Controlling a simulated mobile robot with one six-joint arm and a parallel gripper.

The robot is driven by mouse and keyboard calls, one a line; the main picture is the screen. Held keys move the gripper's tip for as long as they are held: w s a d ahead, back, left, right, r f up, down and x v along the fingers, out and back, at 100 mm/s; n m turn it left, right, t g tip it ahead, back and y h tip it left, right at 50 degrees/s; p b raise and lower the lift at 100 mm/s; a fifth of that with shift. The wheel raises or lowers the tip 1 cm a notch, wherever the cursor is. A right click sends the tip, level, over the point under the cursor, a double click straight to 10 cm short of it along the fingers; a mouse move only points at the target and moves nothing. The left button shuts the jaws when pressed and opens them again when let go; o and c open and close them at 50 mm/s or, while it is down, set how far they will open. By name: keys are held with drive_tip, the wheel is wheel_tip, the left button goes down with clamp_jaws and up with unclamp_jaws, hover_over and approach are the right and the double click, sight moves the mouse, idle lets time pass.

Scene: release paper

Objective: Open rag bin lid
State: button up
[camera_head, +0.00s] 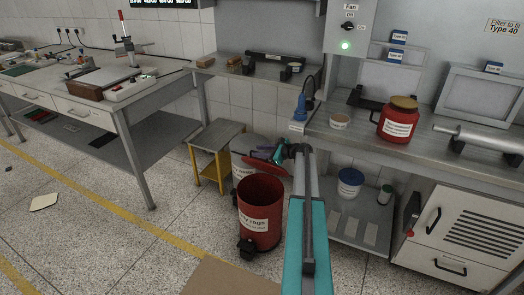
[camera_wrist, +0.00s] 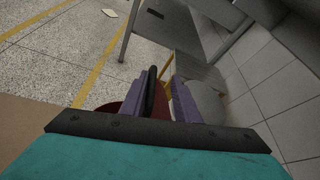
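The red rag bin (camera_head: 260,222), with a white label about rags, stands on the floor in the head view, its dark mouth showing. The red lid (camera_head: 268,169) shows tilted up behind the mouth, so the bin looks open. My gripper (camera_head: 279,153) is at the lid's upper side, partly hidden by my own arm. In the wrist view, the two purple fingers of my gripper (camera_wrist: 155,98) stand apart with a black bar (camera_wrist: 151,92), perhaps a handle or rim, between them. The bar is close to the left finger, with a reddish gap before the right finger.
A pale drum (camera_head: 240,172) and a yellow-legged stool (camera_head: 208,160) stand behind the bin. A workbench (camera_head: 330,127) is on the right, with a lower shelf (camera_head: 350,222) holding a blue-lidded tub (camera_head: 349,184). A cardboard-coloured surface (camera_head: 228,280) lies in front.

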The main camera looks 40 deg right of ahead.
drive_tip(key=b+v, duration=0.1)
drive_tip(key=v, duration=1.3)
drive_tip(key=shift+w+a, duration=0.15)
